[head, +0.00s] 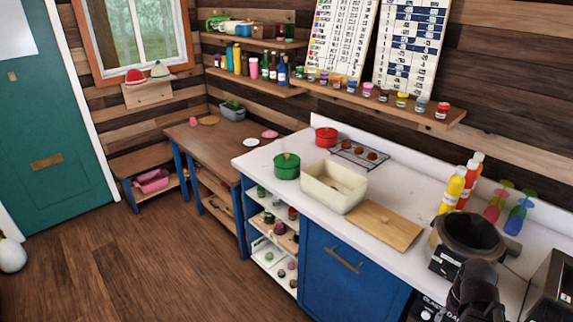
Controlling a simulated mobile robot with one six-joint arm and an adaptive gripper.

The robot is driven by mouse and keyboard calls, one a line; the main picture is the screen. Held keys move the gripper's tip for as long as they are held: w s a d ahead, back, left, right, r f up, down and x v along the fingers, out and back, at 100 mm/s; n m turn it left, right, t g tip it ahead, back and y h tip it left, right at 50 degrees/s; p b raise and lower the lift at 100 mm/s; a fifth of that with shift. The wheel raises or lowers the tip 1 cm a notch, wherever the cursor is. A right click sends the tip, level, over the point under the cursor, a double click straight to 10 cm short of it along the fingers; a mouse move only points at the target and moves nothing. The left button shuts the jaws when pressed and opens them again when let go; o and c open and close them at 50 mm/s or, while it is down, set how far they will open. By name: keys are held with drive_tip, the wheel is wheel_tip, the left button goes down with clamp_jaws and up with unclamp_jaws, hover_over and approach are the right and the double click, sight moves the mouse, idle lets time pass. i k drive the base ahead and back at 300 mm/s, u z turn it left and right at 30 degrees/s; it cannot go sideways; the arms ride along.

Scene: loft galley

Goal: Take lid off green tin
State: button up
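A green tin (287,171) stands upright on the left part of the white counter in the head view. Its green lid (287,159), with a small knob on top, sits on it. My gripper (476,284) seems to be the dark shape at the bottom right, far from the tin and in front of a dark round appliance. Its fingers cannot be made out, so I cannot tell whether it is open or holds anything.
A cream basin (334,187) stands close to the right of the tin. A red pot (326,136) and a wire rack (359,154) are behind it. A wooden board (384,226) and a dark round appliance (447,264) lie farther right. The counter's left end is clear.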

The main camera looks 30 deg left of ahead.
sight(285, 160)
drive_tip(key=z, duration=0.15)
drive_tip(key=k, duration=0.6)
drive_tip(key=u, duration=2.35)
drive_tip(key=i, duration=1.3)
